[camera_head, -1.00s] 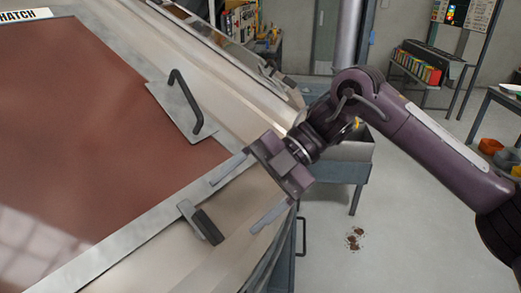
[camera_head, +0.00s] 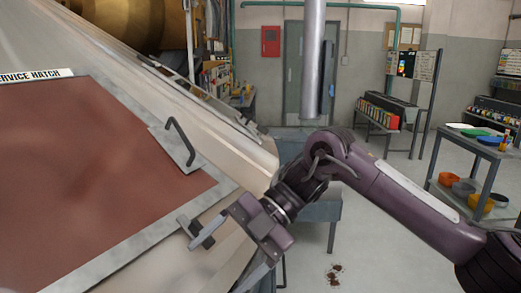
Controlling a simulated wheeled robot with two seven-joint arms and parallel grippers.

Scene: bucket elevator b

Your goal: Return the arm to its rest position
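My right arm (camera_head: 415,205), dark purple, comes in from the right and bends at the elbow toward the sloped machine housing. Its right gripper (camera_head: 215,266) is open, with its two fingers spread apart and nothing seen between them. The gripper is beside the lower right edge of the service hatch (camera_head: 75,170), a reddish-brown panel with a grey frame. My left gripper is not in view.
A black handle (camera_head: 181,142) stands up from the hatch's corner plate. A grey bench (camera_head: 320,211) stands behind my arm, below a vertical metal pipe (camera_head: 314,60). A table with trays and bowls (camera_head: 481,147) is at the right. Brown debris (camera_head: 334,275) lies on the open floor.

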